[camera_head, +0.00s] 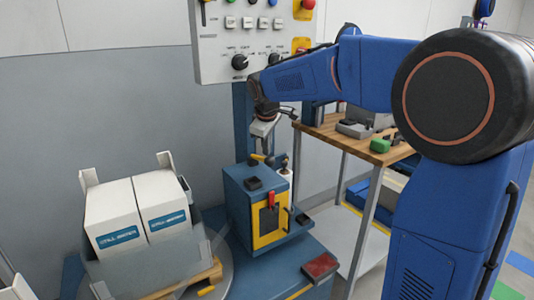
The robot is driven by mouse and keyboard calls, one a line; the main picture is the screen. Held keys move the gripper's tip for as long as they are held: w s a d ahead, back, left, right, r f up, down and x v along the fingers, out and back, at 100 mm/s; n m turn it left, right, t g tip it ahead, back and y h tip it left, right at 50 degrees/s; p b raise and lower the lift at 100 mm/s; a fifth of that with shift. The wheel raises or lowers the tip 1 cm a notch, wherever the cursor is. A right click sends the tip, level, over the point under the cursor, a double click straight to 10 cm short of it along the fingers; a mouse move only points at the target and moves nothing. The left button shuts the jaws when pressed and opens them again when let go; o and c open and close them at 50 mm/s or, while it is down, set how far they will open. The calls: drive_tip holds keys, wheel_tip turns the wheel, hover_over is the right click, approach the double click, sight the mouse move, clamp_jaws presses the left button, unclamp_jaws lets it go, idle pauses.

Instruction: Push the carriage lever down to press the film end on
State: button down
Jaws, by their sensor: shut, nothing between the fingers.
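The carriage (240,197) is a blue box with a yellow-framed front, standing on the blue machine base in the middle of the view. A small red lever (271,199) shows on its front, pointing up. A small yellow handle-like part shows at the carriage's top; I cannot tell which of the two is the carriage lever. My gripper (262,149) hangs pointing down just above the carriage top, shut and holding nothing. At this size I cannot tell whether it touches anything. The film end is not clearly visible.
White boxes (138,215) stand on a pallet at left, with clear sheet around their lower part. A control panel (226,60) hangs above. A wooden-topped bench (338,132) stands behind my arm at right. A red-topped block (320,267) sits on the base in front.

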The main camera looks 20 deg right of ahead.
sight(262, 158)
drive_tip(key=shift+w+a+r, duration=0.1)
drive_tip(key=shift+w+r, duration=0.2)
drive_tip(key=shift+r, duration=0.35)
drive_tip(key=shift+w+a+r, duration=0.1)
drive_tip(key=shift+w+r, duration=0.15)
drive_tip(key=shift+r, duration=0.4)
drive_tip(key=shift+w+a+r, duration=0.1)
drive_tip(key=shift+w+r, duration=0.2)
drive_tip(key=shift+r, duration=0.45)
drive_tip(key=shift+w+a+r, duration=0.1)
drive_tip(key=shift+w+r, duration=0.25)
drive_tip(key=shift+r, duration=0.45)
drive_tip(key=shift+w+a+r, duration=0.1)
drive_tip(key=shift+w+r, duration=0.2)
drive_tip(key=shift+r, duration=0.45)
drive_tip(key=s+d+f+m, duration=0.15)
drive_tip(key=s+d, duration=0.25)
drive_tip(key=s, duration=0.9)
drive_tip(key=s+d+f+m, duration=0.1)
drive_tip(key=s+f, duration=0.4)
drive_tip(key=s, duration=0.5)
drive_tip(key=s+d+f+m, duration=0.1)
drive_tip(key=s+f+m, duration=0.3)
drive_tip(key=s, duration=0.7)
drive_tip(key=s+d+f+m+y, duration=0.1)
drive_tip(key=s+d+f+m, duration=0.1)
drive_tip(key=s+f, duration=0.5)
drive_tip(key=s+m, duration=0.1)
drive_tip(key=s, duration=0.3)
drive_tip(key=shift+f, duration=0.35)
